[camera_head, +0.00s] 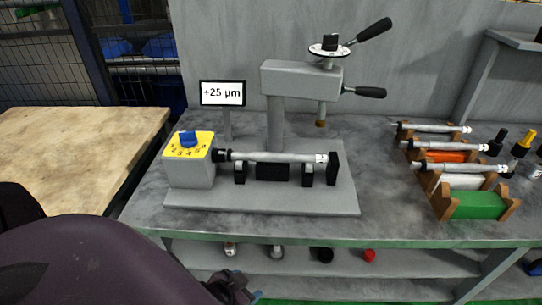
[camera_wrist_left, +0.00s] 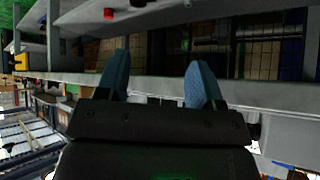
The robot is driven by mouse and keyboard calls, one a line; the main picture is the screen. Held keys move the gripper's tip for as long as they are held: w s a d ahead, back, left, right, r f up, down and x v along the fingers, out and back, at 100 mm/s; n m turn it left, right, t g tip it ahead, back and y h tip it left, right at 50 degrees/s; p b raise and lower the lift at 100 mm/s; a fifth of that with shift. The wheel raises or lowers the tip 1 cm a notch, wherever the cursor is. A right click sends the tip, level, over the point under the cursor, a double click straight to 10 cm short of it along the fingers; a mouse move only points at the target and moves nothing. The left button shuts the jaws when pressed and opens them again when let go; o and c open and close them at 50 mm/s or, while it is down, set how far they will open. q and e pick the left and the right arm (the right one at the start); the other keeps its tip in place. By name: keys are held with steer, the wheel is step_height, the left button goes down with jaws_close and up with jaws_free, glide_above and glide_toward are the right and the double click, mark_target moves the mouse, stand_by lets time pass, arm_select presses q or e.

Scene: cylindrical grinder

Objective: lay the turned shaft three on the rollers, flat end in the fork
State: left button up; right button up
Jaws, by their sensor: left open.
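A grey turned shaft (camera_head: 270,157) lies level across the black roller supports (camera_head: 240,174) on the machine's base plate. Its left end meets the black fork piece (camera_head: 222,155) on the dial box; I cannot tell how the flat end sits there. Its right end, with a small unreadable mark, is close to a black end stop (camera_head: 333,168). My left gripper (camera_head: 240,292) is low, in front of the bench edge and away from the shaft. In the left wrist view its blue fingers (camera_wrist_left: 158,82) are apart with nothing between them. My right gripper is not in view.
A wooden rack (camera_head: 507,204) at the right holds several shafts (camera_head: 458,166) and coloured blocks. A clamp arm with black handles (camera_head: 366,92) overhangs the rollers. A sign (camera_head: 222,93) reads +25 µm. A lower shelf (camera_head: 420,262) carries small parts. A wooden table (camera_head: 75,150) stands left.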

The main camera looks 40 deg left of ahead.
arm_select(q)
steer(key=w+a+r+m+t+y+p, duration=0.25)
steer(key=w+r+m+t, duration=0.4)
steer(key=w+r, duration=0.75)
steer(key=w+d+r+m+t+h, duration=0.2)
steer(key=w+r+m+h, duration=0.3)
steer(key=r+m, duration=0.45)
steer(key=m+g, duration=1.4)
steer(key=m, duration=1.6)
glide_toward(270, 153)
steer(key=shift+t+h, duration=0.25)
steer(key=shift+h, duration=0.2)
steer(key=x, duration=0.2)
steer(key=b+x, duration=0.1)
steer(key=x, duration=0.2)
steer(key=shift+s+a+f, duration=0.1)
steer(key=shift+s+f, duration=0.1)
steer(key=shift+a+x, duration=0.2)
steer(key=shift+x, duration=2.4)
